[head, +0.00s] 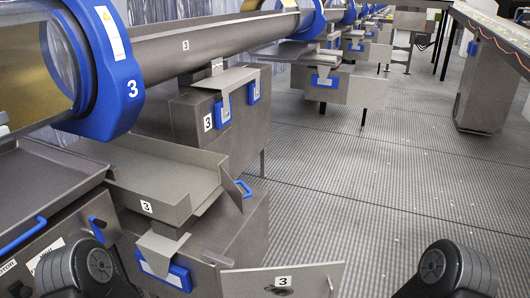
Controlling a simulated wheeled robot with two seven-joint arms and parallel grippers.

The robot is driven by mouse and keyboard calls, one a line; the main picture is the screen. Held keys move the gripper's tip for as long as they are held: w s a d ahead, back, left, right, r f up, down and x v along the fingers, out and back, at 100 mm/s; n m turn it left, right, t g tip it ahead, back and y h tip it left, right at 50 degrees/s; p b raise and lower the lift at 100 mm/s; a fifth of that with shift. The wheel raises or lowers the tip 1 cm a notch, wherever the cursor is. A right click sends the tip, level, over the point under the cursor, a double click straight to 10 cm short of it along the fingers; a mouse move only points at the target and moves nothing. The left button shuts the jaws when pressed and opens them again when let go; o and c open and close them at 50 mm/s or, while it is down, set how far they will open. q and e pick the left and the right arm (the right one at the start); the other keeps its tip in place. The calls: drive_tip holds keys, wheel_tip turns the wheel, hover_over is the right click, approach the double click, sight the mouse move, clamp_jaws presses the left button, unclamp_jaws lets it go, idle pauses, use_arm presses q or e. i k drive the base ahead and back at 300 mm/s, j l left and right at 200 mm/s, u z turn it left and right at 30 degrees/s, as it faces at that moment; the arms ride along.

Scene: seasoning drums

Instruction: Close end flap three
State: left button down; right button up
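Several parts carry a number 3, and I cannot tell for certain which one is end flap three. A flat grey metal panel marked 3 (300,278) sticks out at the bottom centre, swung out from the lower cabinet. A grey metal tray (155,180), also marked 3, sits above that cabinet. At the tray's right end a small upright flap (231,187) with a blue handle stands angled outward, apparently open. My two dark arms show at the bottom left and bottom right edges. Neither gripper is in the picture.
A blue-ringed drum (108,60) marked 3 and a long trough (205,45) fill the upper left. A cabinet with blue latches (180,118) stands behind the tray. Similar stations line the back. The ribbed floor (360,190) at right is mostly clear.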

sight(230, 187)
drive_tip(key=i+z, duration=0.25)
drive_tip(key=i, duration=0.25)
drive_tip(key=i+j+z, duration=0.25)
drive_tip(key=i, duration=0.25)
drive_tip(key=l, duration=0.1)
